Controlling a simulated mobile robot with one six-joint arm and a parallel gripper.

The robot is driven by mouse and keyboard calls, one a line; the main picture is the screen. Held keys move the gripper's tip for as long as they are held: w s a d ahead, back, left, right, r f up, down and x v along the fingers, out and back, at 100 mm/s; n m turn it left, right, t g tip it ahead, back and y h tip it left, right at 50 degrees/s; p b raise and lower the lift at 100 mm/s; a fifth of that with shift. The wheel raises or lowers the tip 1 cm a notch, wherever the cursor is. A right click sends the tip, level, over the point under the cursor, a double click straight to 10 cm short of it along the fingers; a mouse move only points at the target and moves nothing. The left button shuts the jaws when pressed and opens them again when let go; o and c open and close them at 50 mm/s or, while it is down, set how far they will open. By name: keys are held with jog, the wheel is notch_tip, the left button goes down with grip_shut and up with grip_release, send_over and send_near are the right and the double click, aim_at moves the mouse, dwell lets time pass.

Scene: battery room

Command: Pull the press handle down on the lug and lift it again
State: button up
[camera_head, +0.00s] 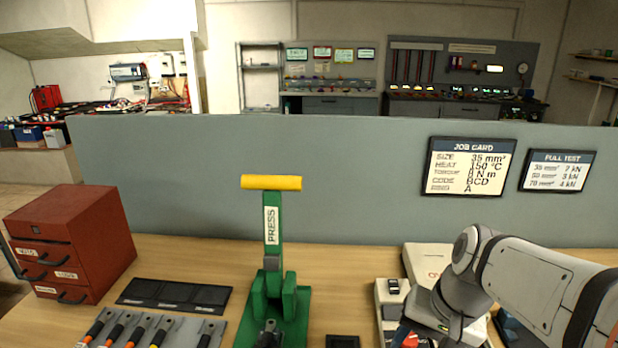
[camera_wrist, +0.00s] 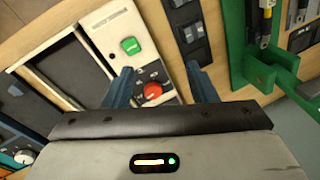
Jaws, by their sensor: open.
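The green press (camera_head: 258,310) stands on the bench left of my arm. Its lever, labelled PRESS, stands upright and carries a yellow handle bar (camera_head: 272,183) across the top. A dark cable end with a metal lug (camera_head: 268,331) sits low at the front of the press; how it is seated is unclear. In the wrist view, part of the press (camera_wrist: 236,45) shows at the upper right. My gripper (camera_wrist: 160,78) is open and empty, with its two blue fingers apart above a cream control box, to the right of the press and clear of the handle.
The cream box (camera_wrist: 110,28) has a green switch and red knob. A red drawer cabinet (camera_head: 70,235) stands farther left. A grey partition (camera_head: 340,170) with job cards runs behind the bench.

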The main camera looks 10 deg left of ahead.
jog(key=w+a+r+m+g+y+p, duration=0.35)
jog(key=w+a+r+m+y, duration=0.4)
jog(key=w+a, duration=0.45)
jog(key=m+t+y+p, duration=0.1)
jog(key=m+y+p, duration=0.3)
jog(key=m+y, duration=0.35)
send_near(291, 184)
jog(key=w+a+n, duration=0.1)
jog(key=a, duration=0.4)
jog(key=a+p, duration=0.1)
jog(key=a, duration=0.2)
jog(key=a+f+p, duration=0.1)
jog(key=a, duration=0.1)
jog(key=shift+s+a, duration=0.15)
jog(key=shift+a, duration=0.05)
jog(key=shift+c, duration=0.2)
grip_shut()
